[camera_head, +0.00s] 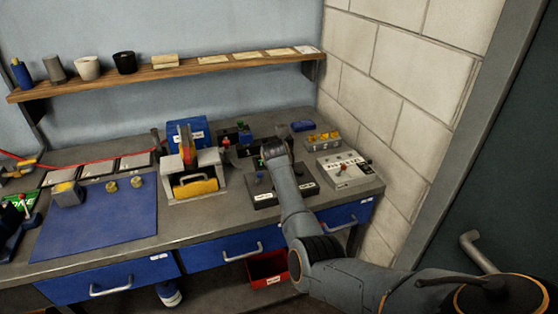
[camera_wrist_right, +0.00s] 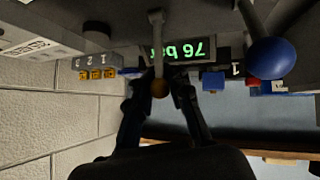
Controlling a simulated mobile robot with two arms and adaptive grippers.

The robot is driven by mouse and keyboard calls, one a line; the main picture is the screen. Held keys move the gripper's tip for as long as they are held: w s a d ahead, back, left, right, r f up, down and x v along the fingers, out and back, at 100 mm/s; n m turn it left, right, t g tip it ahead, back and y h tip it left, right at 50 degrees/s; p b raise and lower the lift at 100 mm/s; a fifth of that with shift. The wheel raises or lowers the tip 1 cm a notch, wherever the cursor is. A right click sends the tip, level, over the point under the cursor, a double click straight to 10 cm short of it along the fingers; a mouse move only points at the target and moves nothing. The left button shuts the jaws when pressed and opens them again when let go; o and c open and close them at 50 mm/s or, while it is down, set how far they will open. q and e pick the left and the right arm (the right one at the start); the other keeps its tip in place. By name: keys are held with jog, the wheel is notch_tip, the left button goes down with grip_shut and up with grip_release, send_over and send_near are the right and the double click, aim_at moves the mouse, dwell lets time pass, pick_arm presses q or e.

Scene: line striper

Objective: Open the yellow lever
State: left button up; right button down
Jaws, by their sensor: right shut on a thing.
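The yellow lever (camera_wrist_right: 159,88) shows in the right wrist view as a yellow-orange ball on a thin grey rod. My right gripper (camera_wrist_right: 160,86) has its dark fingers on both sides of this ball and is shut on it. In the head view my right gripper (camera_head: 274,150) reaches over the back of the bench, and the hand hides the yellow lever there. A lever with a blue ball (camera_wrist_right: 271,58) stands beside it in the wrist view. A green digital display (camera_wrist_right: 182,50) lies behind the yellow lever's rod. My left gripper is not in view.
A control box with a red-tipped stick (camera_head: 345,170) and a box with yellow buttons (camera_head: 322,140) stand right of my right arm. A machine with a yellow roller (camera_head: 195,187) stands to the left. A blue mat (camera_head: 100,225) lies further left. A brick wall (camera_head: 405,100) bounds the right side.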

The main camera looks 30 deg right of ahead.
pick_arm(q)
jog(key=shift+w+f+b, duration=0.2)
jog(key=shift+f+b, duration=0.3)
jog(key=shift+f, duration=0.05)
pick_arm(e)
jog(key=shift+w+g, duration=0.55)
jog(key=shift+g, duration=0.15)
jog(key=shift+w+y, duration=0.1)
jog(key=shift+y, duration=0.2)
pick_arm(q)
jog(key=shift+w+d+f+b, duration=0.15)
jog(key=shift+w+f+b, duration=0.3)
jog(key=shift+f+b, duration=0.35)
pick_arm(e)
jog(key=shift+w+d+n+g, duration=0.3)
jog(key=shift+w+g, duration=0.25)
jog(key=shift+g, duration=0.25)
jog(key=c, duration=1.3)
grip_release()
jog(key=shift+a+f, duration=0.1)
jog(key=shift+a, duration=0.05)
jog(key=shift+o, duration=0.4)
jog(key=shift+f, duration=0.15)
jog(key=shift+s, duration=0.15)
jog(key=v, duration=1.2)
